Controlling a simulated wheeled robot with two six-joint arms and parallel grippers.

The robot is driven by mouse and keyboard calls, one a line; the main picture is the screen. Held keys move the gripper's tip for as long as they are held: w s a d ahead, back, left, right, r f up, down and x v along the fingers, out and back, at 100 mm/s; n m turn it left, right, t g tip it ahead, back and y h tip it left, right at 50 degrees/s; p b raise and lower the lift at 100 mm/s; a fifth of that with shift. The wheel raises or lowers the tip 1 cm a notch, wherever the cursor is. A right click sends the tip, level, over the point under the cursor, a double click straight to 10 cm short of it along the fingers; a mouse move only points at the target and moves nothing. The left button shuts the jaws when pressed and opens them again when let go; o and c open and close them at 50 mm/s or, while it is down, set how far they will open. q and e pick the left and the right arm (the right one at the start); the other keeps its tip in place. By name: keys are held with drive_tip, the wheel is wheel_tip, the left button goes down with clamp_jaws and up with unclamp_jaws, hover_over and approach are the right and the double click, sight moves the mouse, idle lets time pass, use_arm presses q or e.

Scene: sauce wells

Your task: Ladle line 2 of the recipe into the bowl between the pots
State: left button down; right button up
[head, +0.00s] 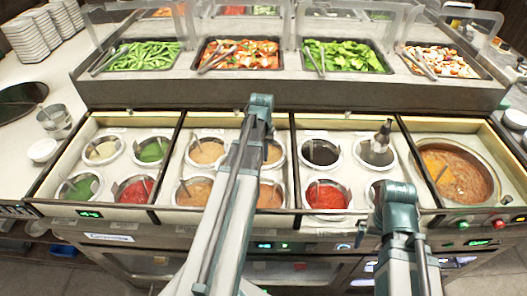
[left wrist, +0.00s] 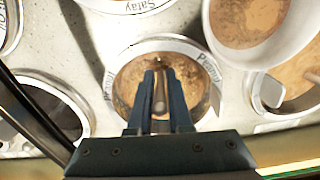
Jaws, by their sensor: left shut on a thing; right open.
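In the left wrist view my left gripper (left wrist: 160,78) is shut on a thin ladle handle (left wrist: 160,97), above a pot of brown sauce (left wrist: 128,85) whose rim label looks like "Peanut". The ladle's head is not clear to see. A white bowl (left wrist: 232,52) with brown sauce in it is at upper right, overlapping another brown sauce pot (left wrist: 300,82). In the head view my left arm covers the middle pots and the left gripper; I cannot make out the bowl there. My right gripper (head: 380,147) is open above a pot in the right section. No recipe is readable.
A "Satay" pot (left wrist: 125,3) borders the held ladle's pot. Red (head: 327,196) and dark (head: 320,152) sauce pots lie to the right of my left arm. A large soup well (head: 458,178) is at far right. Vegetable trays (head: 143,56) stand behind on a raised shelf.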

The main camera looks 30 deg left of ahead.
use_arm(q)
drive_tip(key=shift+f, duration=0.2)
drive_tip(key=c, duration=0.8)
unclamp_jaws()
drive_tip(key=shift+o, duration=0.5)
drive_tip(key=o, duration=0.6)
drive_tip(key=shift+r, duration=0.1)
wheel_tip(320, 180, up, 9)
drive_tip(key=p, duration=0.8)
drive_tip(key=shift+p, duration=0.4)
drive_tip(key=shift+f, duration=0.25)
